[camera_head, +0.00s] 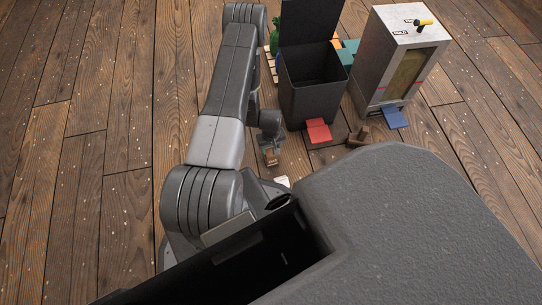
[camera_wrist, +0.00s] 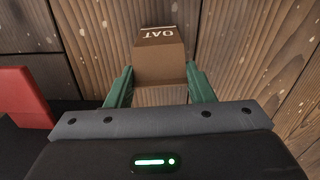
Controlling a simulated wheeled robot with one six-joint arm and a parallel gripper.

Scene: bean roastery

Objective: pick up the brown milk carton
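The brown carton (camera_wrist: 160,58) with white "OAT" lettering shows in the wrist view, upside down in the picture, between the tips of my two green fingers. My gripper (camera_wrist: 160,72) has a finger close on each side of it. I cannot tell whether the fingers press on the carton or stand just clear of it. In the head view the carton (camera_head: 271,158) is small and low at the end of my arm, just under my gripper (camera_head: 270,146).
A black open bin (camera_head: 312,100) with a red pedal (camera_head: 318,131) stands just right of the carton. Right of it is a grey cabinet (camera_head: 377,75) with a blue pedal (camera_head: 395,118). A dark brown object (camera_head: 359,136) lies on the floor between. The wooden floor at left is clear.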

